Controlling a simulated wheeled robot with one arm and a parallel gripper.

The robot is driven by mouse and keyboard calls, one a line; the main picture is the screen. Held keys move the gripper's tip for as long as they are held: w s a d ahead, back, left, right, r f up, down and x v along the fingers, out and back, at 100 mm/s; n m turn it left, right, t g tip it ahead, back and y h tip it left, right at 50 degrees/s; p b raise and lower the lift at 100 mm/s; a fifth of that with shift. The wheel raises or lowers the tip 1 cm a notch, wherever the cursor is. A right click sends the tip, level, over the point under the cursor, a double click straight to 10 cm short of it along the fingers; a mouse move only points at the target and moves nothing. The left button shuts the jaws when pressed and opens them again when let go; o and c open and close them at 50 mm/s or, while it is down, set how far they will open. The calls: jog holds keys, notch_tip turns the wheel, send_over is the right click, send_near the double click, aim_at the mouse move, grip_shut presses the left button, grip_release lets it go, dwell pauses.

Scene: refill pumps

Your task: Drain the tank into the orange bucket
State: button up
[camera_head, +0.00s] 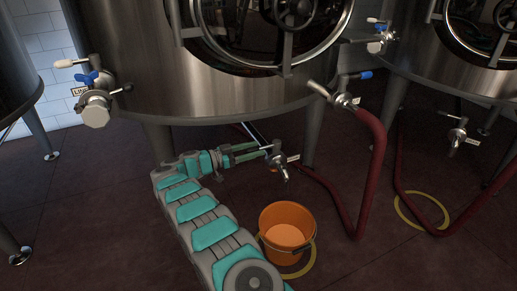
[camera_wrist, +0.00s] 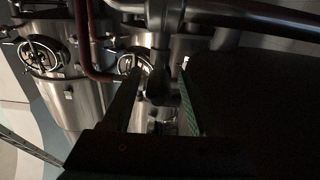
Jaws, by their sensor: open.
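The orange bucket (camera_head: 268,236) stands upright on the floor, below and slightly right of a drain tap (camera_head: 279,165) under the middle steel tank (camera_head: 230,92). A paler surface shows inside the bucket; I cannot tell whether it is liquid or the bottom. No stream from the tap is visible. My gripper (camera_head: 258,153) is open at the tap's left side, its fingers pointing right toward the tap handle. In the wrist view, the open fingers of my gripper (camera_wrist: 157,105) stand either side of dark tap parts (camera_wrist: 155,88); contact cannot be told.
A red hose (camera_head: 379,165) runs from a blue-handled valve (camera_head: 345,97) down to the floor, right of the bucket. A yellow ring (camera_head: 313,262) surrounds the bucket's base; another ring (camera_head: 399,206) lies farther right. Tank legs (camera_head: 312,135) stand nearby.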

jog(key=v, duration=0.5)
jog(key=shift+a, duration=0.15)
dwell(1.1)
